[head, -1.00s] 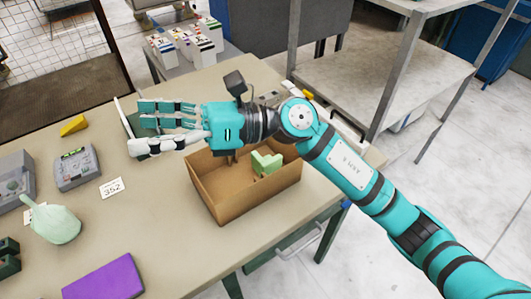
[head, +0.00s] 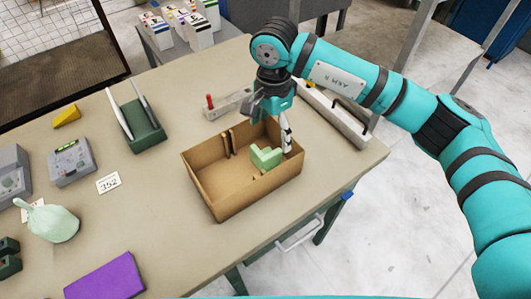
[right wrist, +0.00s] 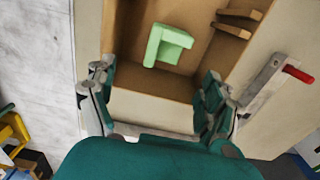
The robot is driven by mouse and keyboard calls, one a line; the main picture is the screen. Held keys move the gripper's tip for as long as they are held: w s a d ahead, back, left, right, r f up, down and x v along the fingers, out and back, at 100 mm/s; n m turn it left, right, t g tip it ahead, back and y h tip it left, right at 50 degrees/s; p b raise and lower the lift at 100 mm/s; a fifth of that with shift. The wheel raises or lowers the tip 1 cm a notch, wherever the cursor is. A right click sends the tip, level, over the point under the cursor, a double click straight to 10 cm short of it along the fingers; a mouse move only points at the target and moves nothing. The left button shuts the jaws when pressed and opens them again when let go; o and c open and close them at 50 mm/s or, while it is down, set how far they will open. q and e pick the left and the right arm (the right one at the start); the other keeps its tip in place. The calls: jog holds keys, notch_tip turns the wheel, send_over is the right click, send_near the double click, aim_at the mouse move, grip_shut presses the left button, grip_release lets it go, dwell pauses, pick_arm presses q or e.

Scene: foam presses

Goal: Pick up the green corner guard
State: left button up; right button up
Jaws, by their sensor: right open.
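The light green corner guard (head: 266,157) lies inside an open cardboard box (head: 228,207) on the table, near the box's right end. My right gripper (head: 272,122) points down over the far right part of the box, beside the guard. In the right wrist view the corner guard (right wrist: 167,46) lies on the box floor ahead of my right gripper (right wrist: 155,100). The fingers are spread wide with nothing between them. The guard is apart from both fingers. My left gripper is not in view.
A green holder (head: 146,138) with upright plates stands left of the box. A metal bar with a red knob (head: 209,102) lies behind the box. A grey device (head: 72,163), a pale green bag (head: 52,222) and a purple block (head: 105,277) are at the left.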

aim_at(266, 155)
notch_tip(266, 155, down, 4)
jog(key=shift+a+f+p, duration=0.1)
jog(key=shift+f+p, duration=0.15)
jog(key=shift+p, duration=0.25)
jog(key=f+p, duration=0.1)
jog(key=f, duration=0.1)
jog(key=a+f+p, duration=0.1)
jog(key=f, duration=0.1)
jog(key=shift+a+f, duration=0.15)
jog(key=shift+f, duration=0.55)
jog(key=c, duration=1)
